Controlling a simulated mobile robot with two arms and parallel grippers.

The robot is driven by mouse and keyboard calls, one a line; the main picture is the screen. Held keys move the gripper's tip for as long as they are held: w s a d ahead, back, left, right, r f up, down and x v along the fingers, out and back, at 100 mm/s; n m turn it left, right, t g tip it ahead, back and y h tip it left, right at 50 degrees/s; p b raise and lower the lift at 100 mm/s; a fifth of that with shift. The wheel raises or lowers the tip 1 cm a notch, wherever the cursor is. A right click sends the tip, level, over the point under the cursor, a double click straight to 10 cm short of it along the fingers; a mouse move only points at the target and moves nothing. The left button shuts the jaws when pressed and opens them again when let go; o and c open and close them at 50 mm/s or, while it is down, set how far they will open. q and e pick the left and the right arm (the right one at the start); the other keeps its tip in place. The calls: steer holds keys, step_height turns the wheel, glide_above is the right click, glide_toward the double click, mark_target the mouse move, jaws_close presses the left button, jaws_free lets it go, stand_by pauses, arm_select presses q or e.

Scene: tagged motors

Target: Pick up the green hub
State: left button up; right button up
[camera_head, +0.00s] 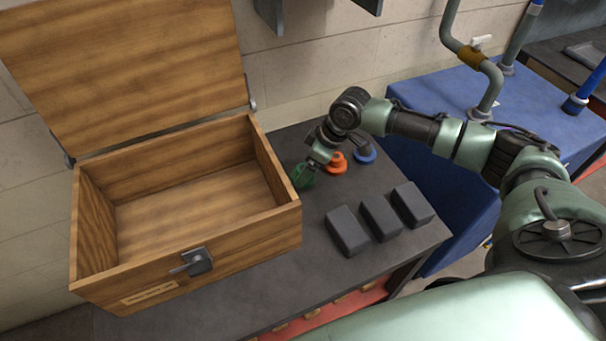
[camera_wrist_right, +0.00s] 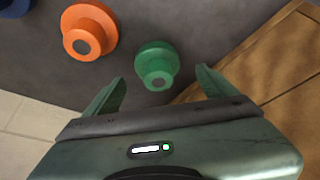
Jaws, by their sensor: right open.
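The green hub (camera_wrist_right: 156,62) is a round flanged part with a dark centre. In the right wrist view it lies just ahead of my right gripper (camera_wrist_right: 161,78), in line with the gap between the fingers. The fingers are open, one to each side of the gap, and hold nothing. In the head view the green hub (camera_head: 302,177) is on the dark table beside the wooden box, partly hidden by my right gripper (camera_head: 312,166). I cannot tell the exact height of the fingers over it. My left gripper is out of view.
An open, empty wooden box (camera_head: 285,217) stands close left of the hub. An orange hub (camera_head: 334,165) and a blue hub (camera_head: 365,153) sit to its right. Dark blocks (camera_head: 348,230) line the table (camera_head: 250,303) in front. A wall is behind.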

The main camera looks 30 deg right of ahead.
mark_target(303, 167)
steer(key=x, duration=0.3)
steer(key=shift+w+f, duration=0.25)
steer(key=shift+f, duration=0.05)
jaws_close()
steer(key=shift+r, duration=0.2)
